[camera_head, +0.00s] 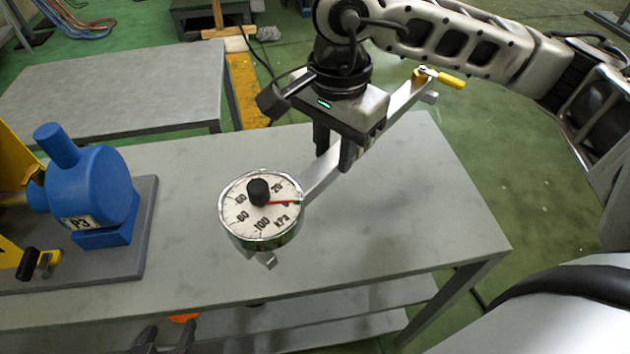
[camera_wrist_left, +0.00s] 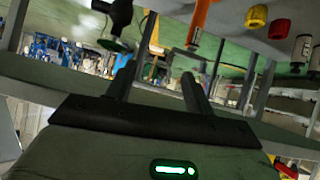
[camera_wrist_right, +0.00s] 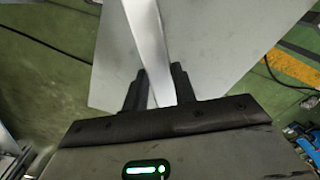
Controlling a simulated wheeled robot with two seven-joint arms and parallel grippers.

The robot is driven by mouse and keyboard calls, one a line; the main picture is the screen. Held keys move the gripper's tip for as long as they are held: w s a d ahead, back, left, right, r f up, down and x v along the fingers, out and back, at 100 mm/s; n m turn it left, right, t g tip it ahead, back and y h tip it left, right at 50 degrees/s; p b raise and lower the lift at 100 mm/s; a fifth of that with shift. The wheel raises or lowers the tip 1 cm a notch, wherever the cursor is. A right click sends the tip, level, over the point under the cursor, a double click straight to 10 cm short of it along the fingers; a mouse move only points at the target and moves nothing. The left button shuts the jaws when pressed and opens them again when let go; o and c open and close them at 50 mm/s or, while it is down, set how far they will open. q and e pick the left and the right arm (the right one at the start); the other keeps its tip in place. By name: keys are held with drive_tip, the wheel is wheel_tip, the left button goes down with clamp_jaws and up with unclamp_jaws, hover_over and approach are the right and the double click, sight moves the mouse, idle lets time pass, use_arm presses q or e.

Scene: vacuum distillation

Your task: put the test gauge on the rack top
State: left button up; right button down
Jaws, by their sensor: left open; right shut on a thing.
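The test gauge (camera_head: 261,212) has a round white dial marked kPa, a black knob, a red needle and a long flat grey bar. My right gripper (camera_head: 338,152) is shut on that bar over the grey rack top (camera_head: 400,215). The dial faces up. I cannot tell whether the gauge touches the surface. In the right wrist view the bar (camera_wrist_right: 146,40) passes between the fingers (camera_wrist_right: 158,88). My left gripper (camera_head: 165,341) is low at the bottom edge, in front of the rack and below its top. It is open and empty, as the left wrist view shows (camera_wrist_left: 158,85).
A blue pump (camera_head: 95,195) marked P3 stands on a grey plate (camera_head: 147,215) at the left. A lower shelf (camera_head: 355,322) runs under the top. Another grey table (camera_head: 120,85) stands behind. The top's right part is clear. Colored fittings show in the left wrist view, including a red one (camera_wrist_left: 279,28).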

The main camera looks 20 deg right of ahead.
drive_tip(key=m, duration=0.3)
drive_tip(key=shift+w+a+r, duration=0.2)
drive_tip(key=shift+w+r, duration=0.1)
drive_tip(key=shift+r, duration=0.05)
drive_tip(key=m, duration=0.6)
drive_tip(key=shift+w+a+r+p, duration=0.2)
drive_tip(key=shift+w+r+p, duration=0.1)
drive_tip(key=shift+p, duration=0.1)
drive_tip(key=w+d+f+m+p, duration=0.1)
drive_tip(key=w+d+m, duration=0.2)
drive_tip(key=m, duration=1)
drive_tip(key=w+d+f+m+p, duration=0.15)
drive_tip(key=w+d+m, duration=0.25)
drive_tip(key=m, duration=0.9)
drive_tip(key=d+f, duration=0.1)
drive_tip(key=f, duration=0.1)
drive_tip(key=w+d+f, duration=0.1)
drive_tip(key=f, duration=0.2)
drive_tip(key=w+d+f+p, duration=0.1)
drive_tip(key=f, duration=0.2)
drive_tip(key=shift+d, duration=0.3)
use_arm(q)
drive_tip(key=shift+s+a+r+g, duration=0.2)
drive_tip(key=shift+a+r+g, duration=0.15)
drive_tip(key=shift+r, duration=0.3)
use_arm(e)
drive_tip(key=shift+f, duration=0.1)
